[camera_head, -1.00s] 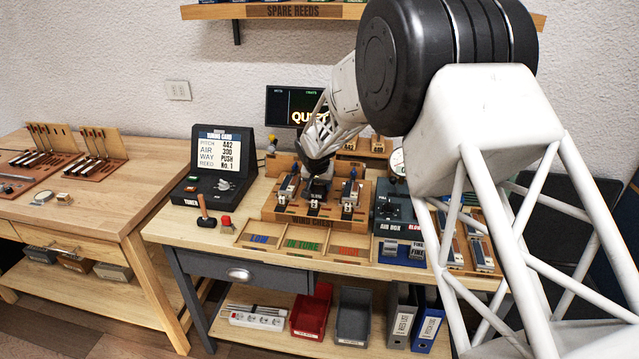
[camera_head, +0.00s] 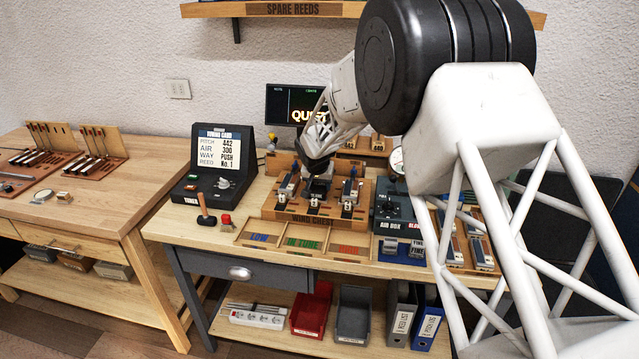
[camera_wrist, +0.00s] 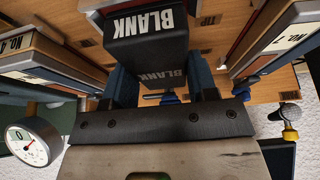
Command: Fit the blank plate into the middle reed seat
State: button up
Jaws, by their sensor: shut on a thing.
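The blank plate (camera_wrist: 148,62) is a dark block with white BLANK lettering. In the wrist view it lies between the two fingers of my gripper (camera_wrist: 162,85), which is shut on it. In the head view my gripper (camera_head: 318,166) points down at the middle of the wooden wind chest (camera_head: 268,211), with the dark plate (camera_head: 319,187) under it. The middle reed seat is hidden beneath the plate and gripper. I cannot tell whether the plate is fully down in the seat.
Reed units stand close on both sides: one marked No. 4 (camera_wrist: 30,45) and another numbered one (camera_wrist: 285,38). A round gauge (camera_wrist: 33,143) and the air box (camera_head: 390,208) are nearby. Labelled trays (camera_head: 300,244) lie in front. The tuning card display (camera_head: 222,150) stands left.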

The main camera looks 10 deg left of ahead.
jog(key=o, duration=1.1)
jog(key=shift+r, duration=0.1)
jog(key=shift+v, duration=3.8)
jog(key=shift+s+d+r, duration=0.1)
